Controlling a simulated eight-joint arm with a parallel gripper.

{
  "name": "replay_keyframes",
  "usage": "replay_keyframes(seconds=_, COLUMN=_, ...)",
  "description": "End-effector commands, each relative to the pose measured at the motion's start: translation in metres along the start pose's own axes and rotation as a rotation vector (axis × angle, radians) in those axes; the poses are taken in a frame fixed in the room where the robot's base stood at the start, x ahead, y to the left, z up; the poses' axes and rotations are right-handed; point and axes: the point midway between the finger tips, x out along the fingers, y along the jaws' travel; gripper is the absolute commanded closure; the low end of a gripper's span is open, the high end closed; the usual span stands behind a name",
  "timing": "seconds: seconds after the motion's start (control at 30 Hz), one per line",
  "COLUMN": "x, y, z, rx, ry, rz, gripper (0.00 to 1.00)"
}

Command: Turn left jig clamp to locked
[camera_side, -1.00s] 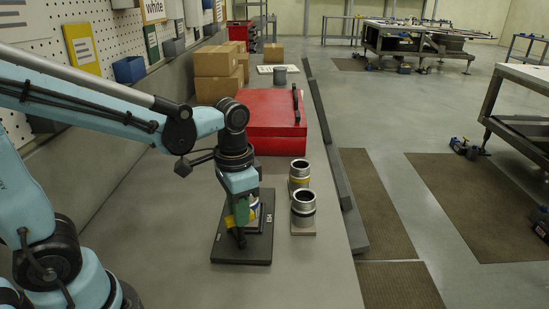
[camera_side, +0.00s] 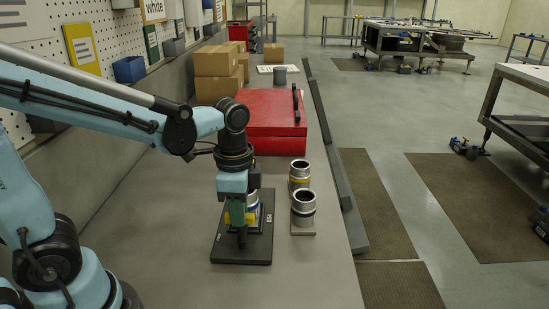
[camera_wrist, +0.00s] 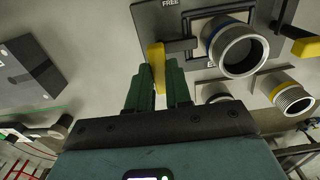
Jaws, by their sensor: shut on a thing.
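A dark jig plate (camera_side: 228,251) lies on the bench and holds a metal cylinder with a blue ring (camera_wrist: 238,50). My gripper (camera_side: 240,238) points down over the plate. In the wrist view its green fingers (camera_wrist: 157,82) are shut on a yellow clamp handle (camera_wrist: 157,62). A dark bar (camera_wrist: 181,46) runs from this handle toward the cylinder. The word FREE is on the plate above the handle, and another label is mostly hidden by the cylinder. A second yellow handle (camera_wrist: 306,47) is on the cylinder's other side. In the side view my gripper hides part of the cylinder and handle.
Two loose metal cylinders, one with a yellow ring (camera_side: 299,178) and one with a dark ring (camera_side: 303,211), stand just right of the plate. A red case (camera_side: 268,125) and cardboard boxes (camera_side: 215,75) are behind. The bench in front is clear.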

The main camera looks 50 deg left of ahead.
Motion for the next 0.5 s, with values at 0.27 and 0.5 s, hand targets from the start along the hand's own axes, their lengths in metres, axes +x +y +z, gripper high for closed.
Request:
replay_keyframes(seconds=0.27, x=-0.0002, y=-0.0002, z=-0.0005, rx=0.008, ry=0.002, rz=-0.001, gripper=1.00)
replay_keyframes(seconds=0.5, x=-0.0001, y=-0.0001, z=-0.0005, rx=0.007, ry=0.001, rz=-0.001, gripper=0.58)
